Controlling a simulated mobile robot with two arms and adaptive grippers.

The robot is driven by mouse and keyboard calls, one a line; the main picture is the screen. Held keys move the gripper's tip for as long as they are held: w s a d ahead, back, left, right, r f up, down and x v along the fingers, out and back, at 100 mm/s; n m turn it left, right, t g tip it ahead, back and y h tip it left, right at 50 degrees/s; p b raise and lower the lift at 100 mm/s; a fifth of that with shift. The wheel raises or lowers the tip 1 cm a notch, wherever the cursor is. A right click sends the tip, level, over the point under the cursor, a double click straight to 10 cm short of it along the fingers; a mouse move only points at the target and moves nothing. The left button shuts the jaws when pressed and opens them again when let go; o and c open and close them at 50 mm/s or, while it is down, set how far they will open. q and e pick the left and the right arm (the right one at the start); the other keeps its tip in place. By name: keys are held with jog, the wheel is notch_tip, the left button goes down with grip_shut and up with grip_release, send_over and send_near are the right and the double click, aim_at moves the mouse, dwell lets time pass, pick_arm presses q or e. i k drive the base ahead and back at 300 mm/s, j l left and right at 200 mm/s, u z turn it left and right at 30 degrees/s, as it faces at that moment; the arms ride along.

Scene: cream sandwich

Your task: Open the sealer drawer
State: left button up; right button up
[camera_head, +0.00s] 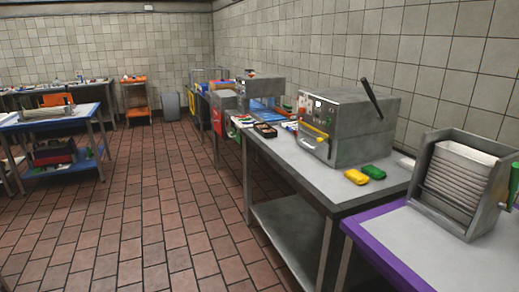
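A grey metal machine (362,125) that looks like the sealer stands on a steel table to the right of the middle. A black lever (371,97) slants up from its top. Its front face has small knobs and a panel with a yellow handle (313,129), which looks like the drawer front. The panel appears to sit close against the body, but it is too small to tell for certain. Neither of my grippers is in view.
The steel table (385,185) carries a yellow block (356,177) and a green block (374,172) before the machine. A purple-edged table (400,237) with a ribbed grey rack (463,180) stands at the right. The tiled floor (130,215) to the left is clear.

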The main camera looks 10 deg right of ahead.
aim_at(323, 148)
jog(key=i+j+z, duration=0.1)
jog(key=i+z, duration=0.4)
jog(key=i+j+z, duration=0.25)
jog(key=z, duration=0.2)
jog(key=i+j+z, duration=0.1)
jog(key=i+j, duration=0.3)
jog(key=i+j+z, duration=0.1)
jog(key=i+j, duration=0.25)
jog(key=i+j+z, duration=0.1)
jog(key=i+j, duration=0.3)
jog(key=i+j+z, duration=0.1)
jog(key=i+j, duration=0.2)
jog(key=j, duration=0.3)
jog(key=i+j+z, duration=0.1)
jog(key=i+j, duration=0.25)
jog(key=j, duration=0.15)
jog(key=i+j, duration=0.3)
jog(key=j, duration=0.2)
jog(key=i+j, duration=0.35)
jog(key=j, duration=0.15)
